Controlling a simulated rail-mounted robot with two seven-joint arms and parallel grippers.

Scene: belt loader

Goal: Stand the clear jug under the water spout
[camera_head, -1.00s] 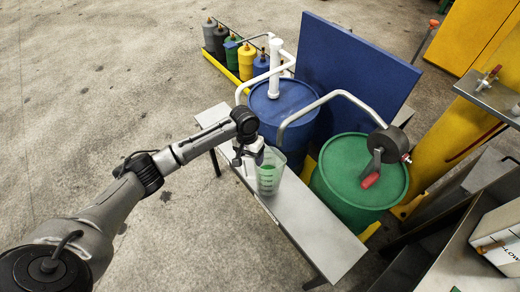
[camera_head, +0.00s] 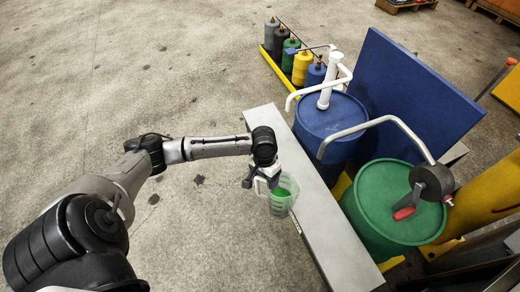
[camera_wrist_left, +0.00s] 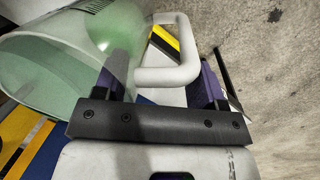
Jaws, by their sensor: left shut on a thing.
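The clear jug (camera_head: 285,196), with green showing at its side, is at the left edge of a grey bench (camera_head: 318,215). My left gripper (camera_head: 262,180) is shut on its pale handle, which crosses between the fingers in the left wrist view (camera_wrist_left: 172,75). The jug's wall (camera_wrist_left: 55,75) fills the upper left there. I cannot tell whether its base touches anything. A white spout (camera_head: 292,98) comes from the pump on a blue drum (camera_head: 335,125). No label shows which carries water. My right gripper is out of view.
A blue upright panel (camera_head: 415,90) stands behind the drums. Several coloured bottles (camera_head: 302,65) stand in a yellow tray at the back. The bench top is bare from the jug to its front end. The floor to the left is open.

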